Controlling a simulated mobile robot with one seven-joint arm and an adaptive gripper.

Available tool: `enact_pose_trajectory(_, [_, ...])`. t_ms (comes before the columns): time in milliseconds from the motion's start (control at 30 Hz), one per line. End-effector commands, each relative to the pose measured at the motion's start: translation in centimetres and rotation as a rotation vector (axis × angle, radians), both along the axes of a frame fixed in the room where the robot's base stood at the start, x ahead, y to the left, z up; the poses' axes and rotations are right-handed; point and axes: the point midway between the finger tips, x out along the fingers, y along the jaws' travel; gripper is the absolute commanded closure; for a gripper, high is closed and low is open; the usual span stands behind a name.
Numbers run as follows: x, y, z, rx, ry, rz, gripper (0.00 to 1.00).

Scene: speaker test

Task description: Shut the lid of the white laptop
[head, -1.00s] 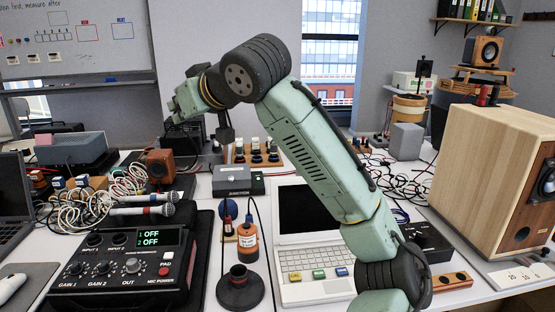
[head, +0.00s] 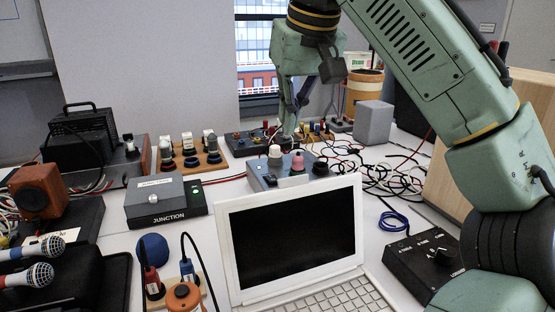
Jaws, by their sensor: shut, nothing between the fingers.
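The white laptop (head: 226,262) stands open on the table at the lower middle of the head view. Its lid is upright with a dark screen (head: 295,236) facing me. Part of its keyboard (head: 345,299) shows at the bottom edge; the rest of the base is cut off by the frame. My gripper (head: 288,136) points down behind and above the laptop lid, apart from it. Its fingers are shut and appear empty. The small coloured items seen on the laptop's front earlier are out of the frame.
A grey box with knobs (head: 262,180) stands right behind the lid. A junction box (head: 155,203) is to the left, a black box with a knob (head: 428,262) to the right. Tangled cables (head: 385,172) lie behind at the right. Two microphones (head: 35,262) are at lower left.

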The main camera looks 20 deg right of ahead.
Motion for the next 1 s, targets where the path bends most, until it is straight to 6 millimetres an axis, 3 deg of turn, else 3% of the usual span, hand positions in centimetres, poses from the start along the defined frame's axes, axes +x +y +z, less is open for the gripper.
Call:
enact_pose_trajectory(267, [0.9, 0.0, -2.6, 0.001, 0.001, 0.003, 1.00])
enact_pose_trajectory(633, [3.8, 0.1, -9.6, -0.001, 0.002, 0.000, 1.00])
enact_pose_trajectory(800, [1.3, -0.1, -8.6, -0.002, -0.002, -0.003, 1.00])
enact_pose_trajectory(1000, [0.1, 0.0, -8.3, -0.001, -0.002, -0.002, 1.00])
